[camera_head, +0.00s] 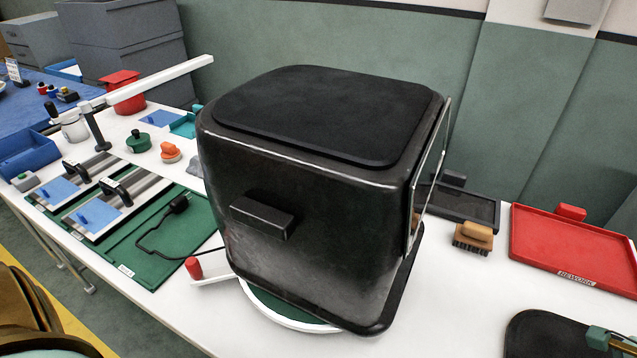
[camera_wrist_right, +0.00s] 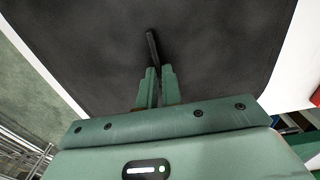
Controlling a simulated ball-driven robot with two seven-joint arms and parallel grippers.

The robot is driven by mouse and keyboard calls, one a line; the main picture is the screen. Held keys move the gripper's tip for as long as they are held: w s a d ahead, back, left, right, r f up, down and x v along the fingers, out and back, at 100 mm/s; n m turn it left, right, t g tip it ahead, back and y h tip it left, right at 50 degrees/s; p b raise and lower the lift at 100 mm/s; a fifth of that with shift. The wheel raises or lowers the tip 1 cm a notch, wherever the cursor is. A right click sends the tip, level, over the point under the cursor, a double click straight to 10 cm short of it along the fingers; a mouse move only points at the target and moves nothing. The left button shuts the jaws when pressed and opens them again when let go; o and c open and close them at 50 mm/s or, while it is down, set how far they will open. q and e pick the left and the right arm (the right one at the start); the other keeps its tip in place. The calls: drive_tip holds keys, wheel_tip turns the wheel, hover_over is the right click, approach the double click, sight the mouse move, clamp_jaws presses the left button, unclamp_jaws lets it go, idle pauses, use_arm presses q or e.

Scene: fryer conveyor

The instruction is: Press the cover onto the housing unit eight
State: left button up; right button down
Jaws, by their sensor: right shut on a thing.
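The housing unit (camera_head: 300,240) is a large black box with rounded corners. It stands upright on a round white-rimmed turntable (camera_head: 290,312), with a small black block (camera_head: 262,215) on its near face. The cover (camera_head: 540,335) appears to be the flat black rounded panel at the lower right, apart from the housing; it fills much of the right wrist view (camera_wrist_right: 80,50). My right gripper (camera_head: 612,338) is at this panel, and its fingers (camera_wrist_right: 158,85) are shut on a thin dark bar on it. The left gripper is not in view.
A red tray (camera_head: 575,247) and a brown brush-like block (camera_head: 473,237) lie right of the housing. A green mat (camera_head: 150,262) with a black cord and plug lies to the left, near two slide fixtures (camera_head: 115,195). White table is free between the housing and the panel.

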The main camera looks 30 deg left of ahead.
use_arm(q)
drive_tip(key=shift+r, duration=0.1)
use_arm(e)
drive_tip(key=shift+r, duration=0.15)
